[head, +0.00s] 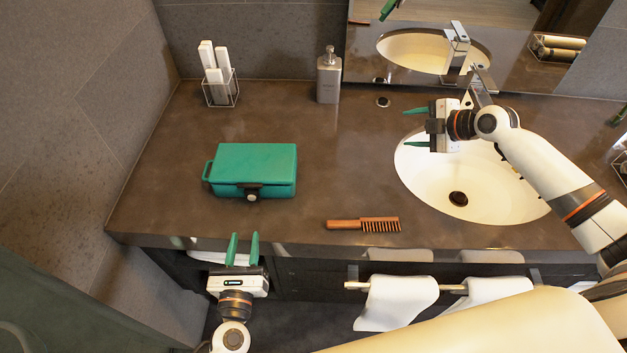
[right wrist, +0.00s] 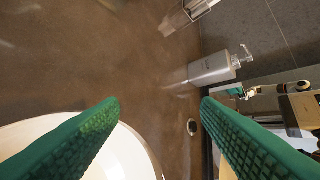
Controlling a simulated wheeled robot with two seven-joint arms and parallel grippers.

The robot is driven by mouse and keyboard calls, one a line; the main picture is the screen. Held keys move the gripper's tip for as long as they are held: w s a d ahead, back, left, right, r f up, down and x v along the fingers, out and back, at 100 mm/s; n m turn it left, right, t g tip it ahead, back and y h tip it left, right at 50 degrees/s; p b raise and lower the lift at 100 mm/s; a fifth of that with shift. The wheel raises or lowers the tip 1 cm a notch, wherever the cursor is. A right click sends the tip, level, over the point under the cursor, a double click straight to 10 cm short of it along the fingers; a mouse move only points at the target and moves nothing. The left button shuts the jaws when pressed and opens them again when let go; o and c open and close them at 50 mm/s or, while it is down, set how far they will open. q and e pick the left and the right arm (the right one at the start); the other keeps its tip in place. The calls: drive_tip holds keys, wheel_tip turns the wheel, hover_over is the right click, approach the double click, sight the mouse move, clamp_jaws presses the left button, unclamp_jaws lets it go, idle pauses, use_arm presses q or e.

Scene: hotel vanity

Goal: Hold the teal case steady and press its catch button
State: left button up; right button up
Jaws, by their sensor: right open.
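The teal case (head: 255,165) lies closed on the left part of the brown counter, with a handle loop at its left end. Its dark catch with a pale round button (head: 251,197) is on the front side, facing me. My left gripper (head: 243,237) is in front of the counter edge, just below the case in the head view. Its green fingers point toward the case, apart and empty. My right gripper (head: 398,127) is over the sink's left side, well right of the case. It is open and empty, and its green fingers frame bare counter in the right wrist view (right wrist: 160,105).
A brown comb (head: 363,224) lies near the front edge, right of the case. A soap dispenser (head: 329,75) and a wire holder with white items (head: 219,88) stand at the back. The sink (head: 440,185) and faucet are right; towels (head: 395,300) hang below. Counter around the case is clear.

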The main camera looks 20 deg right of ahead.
drive_tip(key=s+a+n+y, duration=0.1)
drive_tip(key=a+n+y, duration=0.2)
drive_tip(key=a, duration=0.8)
drive_tip(key=n+g+y, duration=0.2)
drive_tip(key=n+y, duration=0.2)
approach(263, 187)
drive_tip(key=x, duration=0.9)
drive_tip(key=shift+a+r, duration=0.15)
drive_tip(key=shift+r, duration=0.15)
clamp_jaws()
use_arm(q)
clamp_jaws()
use_arm(e)
drive_tip(key=shift+f+g, duration=0.1)
drive_tip(key=shift+g, duration=0.2)
drive_tip(key=shift+s, duration=0.1)
